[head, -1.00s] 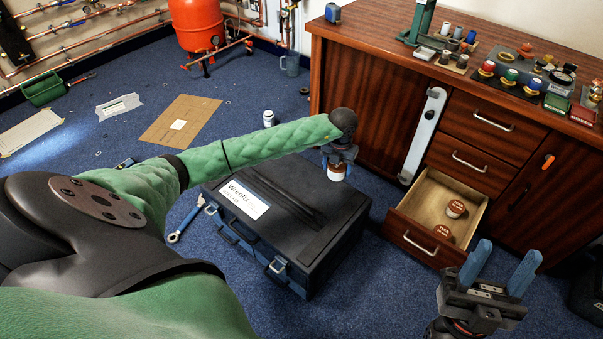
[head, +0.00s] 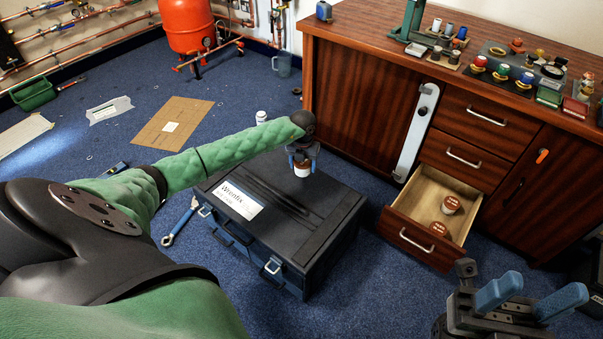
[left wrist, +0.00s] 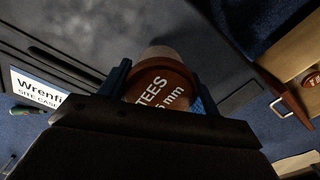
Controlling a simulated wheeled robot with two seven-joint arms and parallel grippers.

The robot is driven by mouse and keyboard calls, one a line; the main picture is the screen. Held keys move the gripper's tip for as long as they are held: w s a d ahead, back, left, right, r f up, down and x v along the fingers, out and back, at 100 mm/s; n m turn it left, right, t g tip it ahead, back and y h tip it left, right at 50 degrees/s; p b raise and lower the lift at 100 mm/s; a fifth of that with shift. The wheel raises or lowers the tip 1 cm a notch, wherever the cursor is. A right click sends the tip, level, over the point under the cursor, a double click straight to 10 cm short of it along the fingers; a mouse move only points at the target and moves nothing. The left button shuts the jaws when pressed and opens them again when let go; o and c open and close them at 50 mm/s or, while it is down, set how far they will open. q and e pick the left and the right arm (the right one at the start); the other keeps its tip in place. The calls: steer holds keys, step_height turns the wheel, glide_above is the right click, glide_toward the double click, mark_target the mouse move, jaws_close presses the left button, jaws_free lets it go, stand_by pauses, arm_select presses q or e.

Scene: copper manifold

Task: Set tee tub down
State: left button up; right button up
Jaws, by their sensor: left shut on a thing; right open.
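The tee tub (head: 302,168) is a small white tub with a brown lid, held in my left gripper (head: 303,157). In the left wrist view the tub's lid (left wrist: 160,90) reads "TEES" with a size in mm, and the blue fingers close on both sides of it. The tub is over the right back part of the black Wrenfix case (head: 250,232); I cannot tell whether its base touches the case top. My right gripper (head: 530,296) is open and empty at the lower right, in front of the cabinet.
An open drawer (head: 418,236) holds two brown-lidded tubs (head: 451,205). The wooden cabinet (head: 352,110) carries fittings on top. A wrench (head: 178,222) lies on the blue floor left of the case. The case top's front right is clear.

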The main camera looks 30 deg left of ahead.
mark_target(301, 171)
arm_select(q)
steer(key=shift+a+f, duration=0.2)
steer(key=shift+a, duration=0.1)
step_height(301, 171, down, 4)
steer(key=shift+r+b, duration=0.1)
steer(key=shift+b, duration=0.35)
steer(key=o, duration=1.3)
